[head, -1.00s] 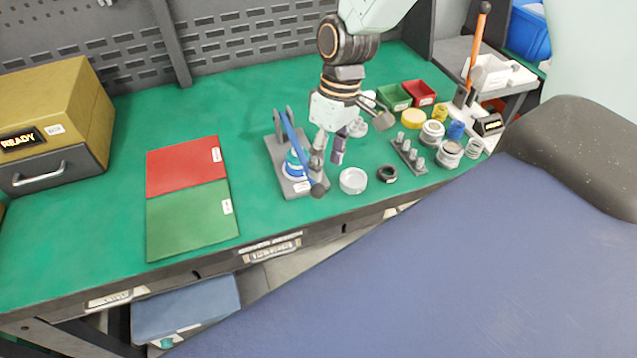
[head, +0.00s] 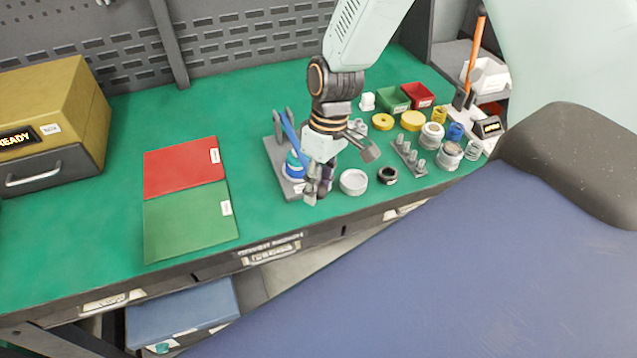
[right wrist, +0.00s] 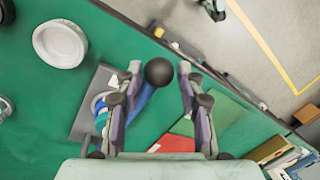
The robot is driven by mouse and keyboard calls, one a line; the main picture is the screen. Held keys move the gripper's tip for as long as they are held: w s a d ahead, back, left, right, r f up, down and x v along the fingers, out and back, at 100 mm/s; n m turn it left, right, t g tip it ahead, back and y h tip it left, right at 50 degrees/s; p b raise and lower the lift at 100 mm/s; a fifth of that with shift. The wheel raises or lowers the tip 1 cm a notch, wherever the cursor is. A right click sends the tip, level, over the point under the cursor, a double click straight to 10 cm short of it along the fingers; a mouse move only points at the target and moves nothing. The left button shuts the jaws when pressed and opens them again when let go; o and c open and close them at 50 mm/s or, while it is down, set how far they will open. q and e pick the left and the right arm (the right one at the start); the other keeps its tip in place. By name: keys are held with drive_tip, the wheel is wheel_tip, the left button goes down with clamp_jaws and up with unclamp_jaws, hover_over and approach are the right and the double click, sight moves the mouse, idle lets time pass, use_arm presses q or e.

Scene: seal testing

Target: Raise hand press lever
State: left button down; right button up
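The hand press has a grey base (head: 270,152) with a blue lever (head: 289,130) sloping down toward the table's front edge. A blue and white part (head: 294,165) sits on the base under the lever. My right gripper (head: 317,188) is at the low front end of the lever and hides its knob in the head view. In the right wrist view, the black ball knob (right wrist: 159,71) lies between the two open fingertips, with a gap visible on each side. The blue lever also shows there (right wrist: 140,100), beside the left finger. My left gripper is not in view.
A white round dish (head: 353,182) and a black ring (head: 387,175) stand close right of my gripper. A peg rack (head: 409,158), jars and small bins (head: 393,98) are further right. Red and green mats (head: 183,168) lie left, with clear green table between them and the press.

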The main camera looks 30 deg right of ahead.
drive_tip(key=shift+s+d, duration=0.1)
drive_tip(key=shift+d, duration=0.15)
drive_tip(key=shift+c, duration=1.4)
drive_tip(key=shift+a, duration=0.15)
drive_tip(key=c, duration=0.3)
clamp_jaws()
